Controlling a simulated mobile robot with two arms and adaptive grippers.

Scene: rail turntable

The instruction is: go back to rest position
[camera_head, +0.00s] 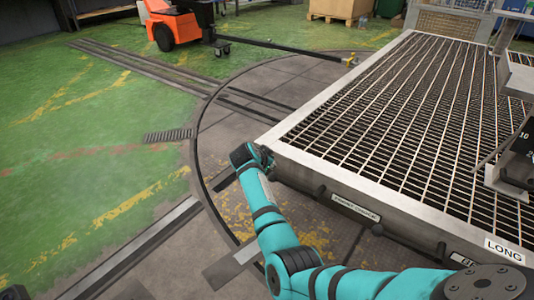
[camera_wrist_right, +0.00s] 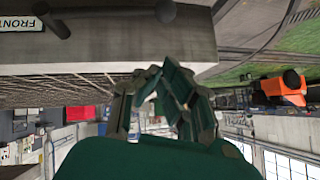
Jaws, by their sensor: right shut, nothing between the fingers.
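My right arm, teal with dark joints, reaches in from the bottom right of the head view. My right gripper (camera_head: 262,158) is beside the near left corner of the grated table (camera_head: 310,165); I cannot tell whether it touches the frame. In the right wrist view, which is upside down, the right gripper (camera_wrist_right: 160,78) is shut and empty, with the table's metal side (camera_wrist_right: 130,50) close by. My left gripper is not in view.
A round turntable plate with rails (camera_head: 215,150) lies in the floor left of the table. An orange vehicle (camera_head: 175,27) with a tow bar (camera_head: 290,47) stands at the back. A pallet with a box (camera_head: 340,10) is behind. Green floor (camera_head: 80,160) at left is clear.

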